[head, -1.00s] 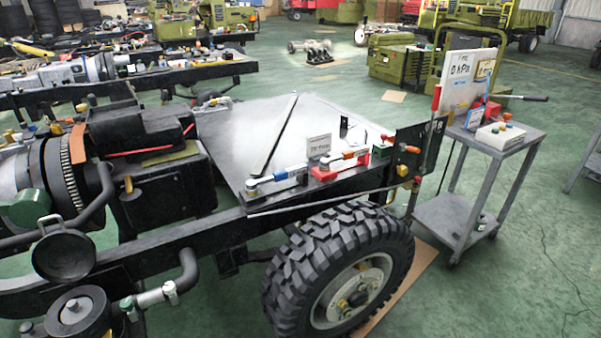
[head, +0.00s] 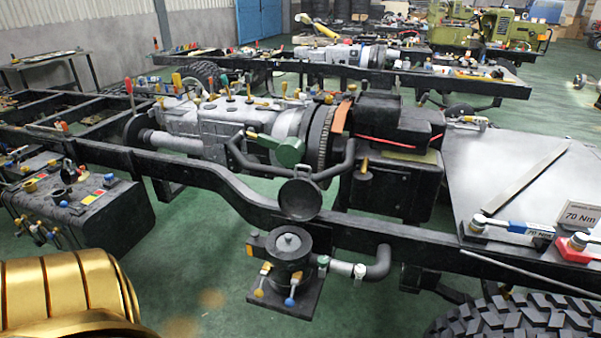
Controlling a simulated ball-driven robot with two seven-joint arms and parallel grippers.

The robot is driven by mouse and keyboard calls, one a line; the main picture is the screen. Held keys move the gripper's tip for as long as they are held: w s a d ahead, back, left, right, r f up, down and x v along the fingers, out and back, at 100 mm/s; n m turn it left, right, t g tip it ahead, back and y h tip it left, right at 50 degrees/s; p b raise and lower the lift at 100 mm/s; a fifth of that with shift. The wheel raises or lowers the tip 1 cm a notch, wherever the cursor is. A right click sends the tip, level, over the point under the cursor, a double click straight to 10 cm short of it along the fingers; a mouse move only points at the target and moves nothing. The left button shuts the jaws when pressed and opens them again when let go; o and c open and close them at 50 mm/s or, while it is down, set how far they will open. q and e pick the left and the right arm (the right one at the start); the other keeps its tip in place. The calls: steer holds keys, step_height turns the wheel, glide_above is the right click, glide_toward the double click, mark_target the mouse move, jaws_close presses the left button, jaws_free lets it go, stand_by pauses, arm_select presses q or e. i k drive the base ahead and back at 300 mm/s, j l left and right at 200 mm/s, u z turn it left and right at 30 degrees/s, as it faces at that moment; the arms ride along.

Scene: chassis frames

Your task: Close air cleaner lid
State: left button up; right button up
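The air cleaner is a black round canister (head: 290,250) low on the near side of the chassis frame, near the middle of the head view. Its round black lid (head: 300,198) stands raised, tilted up at the rear of the canister, so the top of the canister shows uncovered. Several small yellow and blue clips hang around the canister's lower part. A grey pipe (head: 342,267) with clamps leads from it to the right into a black elbow. Neither of my grippers shows in the view.
The black frame rail (head: 400,238) runs behind the canister. A black tank (head: 85,215) with valves hangs at the left. A large tyre (head: 520,318) is at the lower right. An engine (head: 235,120) sits above. Green floor is open around the canister.

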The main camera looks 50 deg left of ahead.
mark_target(300, 200)
steer(key=u, duration=1.45)
steer(key=i+l+u, duration=0.15)
steer(key=l, duration=0.1)
